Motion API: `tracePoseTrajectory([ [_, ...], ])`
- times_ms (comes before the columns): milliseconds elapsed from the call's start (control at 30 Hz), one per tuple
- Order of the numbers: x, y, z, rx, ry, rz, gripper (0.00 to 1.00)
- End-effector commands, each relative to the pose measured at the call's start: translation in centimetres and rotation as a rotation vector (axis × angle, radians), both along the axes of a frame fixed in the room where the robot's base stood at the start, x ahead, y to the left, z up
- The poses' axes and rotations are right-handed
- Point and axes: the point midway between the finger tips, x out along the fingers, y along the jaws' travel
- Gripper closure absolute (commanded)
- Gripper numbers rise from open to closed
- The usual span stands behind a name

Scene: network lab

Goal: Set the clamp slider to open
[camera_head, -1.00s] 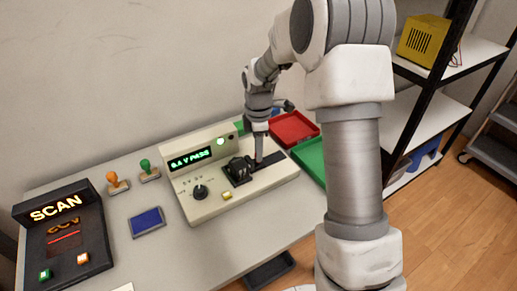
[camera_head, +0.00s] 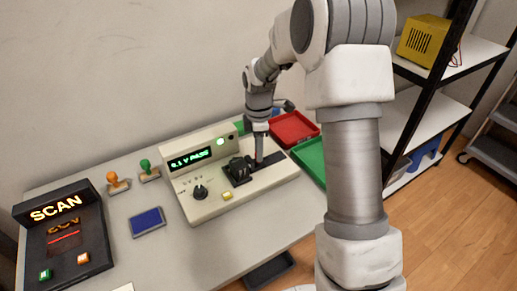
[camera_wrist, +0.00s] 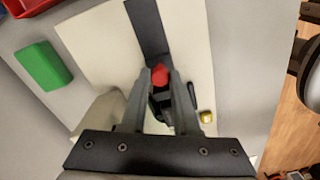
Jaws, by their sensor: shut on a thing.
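The white tester (camera_head: 208,211) stands on the table with a lit green display (camera_head: 190,159) that reads a voltage and PASS. A black clamp block (camera_head: 239,169) sits on its top, beside a dark slider track (camera_head: 279,161). In the wrist view the track (camera_wrist: 148,30) runs away from my gripper (camera_wrist: 160,84). A red slider knob (camera_wrist: 159,74) lies between my two fingertips, and they are shut on it. My gripper (camera_head: 259,160) points down just right of the clamp block in the head view. The fingers hide part of the slider and the block.
A red tray (camera_head: 293,129) and a green tray (camera_head: 309,157) lie right of the tester. Two stamps, orange (camera_head: 117,183) and green (camera_head: 149,171), a blue pad (camera_head: 147,222) and a SCAN box (camera_head: 62,245) are to the left. A shelf (camera_head: 425,110) stands at right.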

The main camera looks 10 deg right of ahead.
Motion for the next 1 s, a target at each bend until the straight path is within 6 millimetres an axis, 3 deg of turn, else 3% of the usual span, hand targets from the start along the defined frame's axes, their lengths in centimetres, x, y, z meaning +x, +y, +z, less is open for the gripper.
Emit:
tracePoseTrajectory([
  [233,0.9,-2.8,0.3,0.0,-0.002,-0.002,1.0],
  [467,1.1,-3.1,0.1,-0.003,-0.006,-0.001,1.0],
  [500,1.1,-3.1,0.1,-0.004,-0.006,-0.001,0.69],
  [667,1.0,-3.1,0.1,-0.003,-0.005,-0.001,0.41],
  [1000,1.0,-2.9,0.3,-0.001,-0.002,0.0,0.41],
])
